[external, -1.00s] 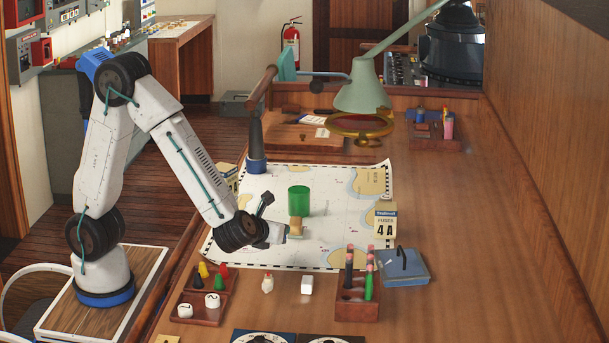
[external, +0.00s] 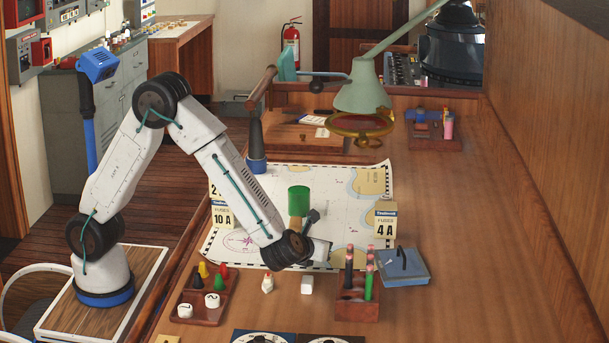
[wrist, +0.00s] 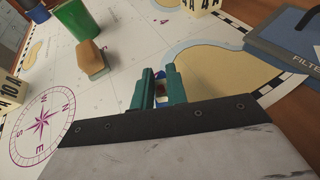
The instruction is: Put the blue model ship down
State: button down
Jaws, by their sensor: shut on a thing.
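My gripper (wrist: 160,88) is low over the right part of the chart, its teal fingers close together in the wrist view. A small piece of something blue, white and brown, apparently the blue model ship (wrist: 160,90), shows between the fingers. Most of it is hidden by them. In the external view my wrist covers the gripped thing, so I cannot tell whether it touches the chart. The chart (external: 240,242) lies flat on the wooden desk.
A green cylinder (wrist: 68,18) and a tan block (wrist: 94,60) stand left of the gripper. Fuse boxes (external: 385,222) (external: 222,214) stand on both sides. A blue filter case (external: 404,268) and a pen holder (external: 357,306) lie to the right. Bare chart surrounds the fingers.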

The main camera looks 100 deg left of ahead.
jog(key=c, duration=1.4)
grip_release()
jog(key=shift+d, duration=0.1)
